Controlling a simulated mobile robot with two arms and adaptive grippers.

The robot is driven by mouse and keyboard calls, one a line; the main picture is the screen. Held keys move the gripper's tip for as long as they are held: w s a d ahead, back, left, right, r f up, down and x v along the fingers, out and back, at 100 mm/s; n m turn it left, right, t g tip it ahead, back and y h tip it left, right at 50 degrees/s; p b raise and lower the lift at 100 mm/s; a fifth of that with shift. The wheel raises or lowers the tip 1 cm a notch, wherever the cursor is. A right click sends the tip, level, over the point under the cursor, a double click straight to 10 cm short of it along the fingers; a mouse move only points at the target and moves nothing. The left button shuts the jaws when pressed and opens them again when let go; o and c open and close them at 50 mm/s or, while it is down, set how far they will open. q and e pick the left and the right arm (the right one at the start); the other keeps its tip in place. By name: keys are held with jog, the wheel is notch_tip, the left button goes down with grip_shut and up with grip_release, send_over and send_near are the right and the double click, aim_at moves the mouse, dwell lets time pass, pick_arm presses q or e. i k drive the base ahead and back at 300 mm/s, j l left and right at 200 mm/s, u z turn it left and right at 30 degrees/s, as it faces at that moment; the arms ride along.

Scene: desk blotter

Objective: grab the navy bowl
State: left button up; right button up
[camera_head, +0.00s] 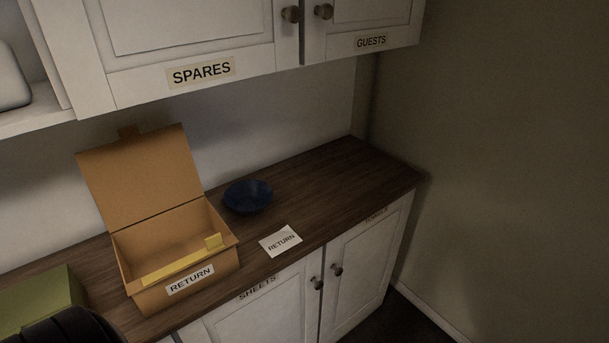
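The navy bowl (247,197) sits upright on the dark wooden counter (335,187), to the right of an open cardboard box. Its inside looks empty, though it is dark. Nothing touches it from above. Neither of my grippers shows clearly in the head view. A dark rounded shape at the bottom left corner is cut off by the picture edge, and I cannot tell what it is.
The open box (187,283) labelled RETURN has its lid raised. A RETURN card (281,241) lies before the bowl. A green box (38,300) stands left. Upper cabinets (190,30) overhang the counter. The counter's right end is clear.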

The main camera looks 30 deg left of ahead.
aim_at(249, 197)
jog(key=i+l+u, duration=0.1)
jog(key=i+u, duration=0.25)
jog(key=i+l+u, duration=0.25)
jog(key=i+u, duration=0.15)
jog(key=i, duration=0.2)
jog(key=i+l+u, duration=0.35)
jog(key=i, duration=0.05)
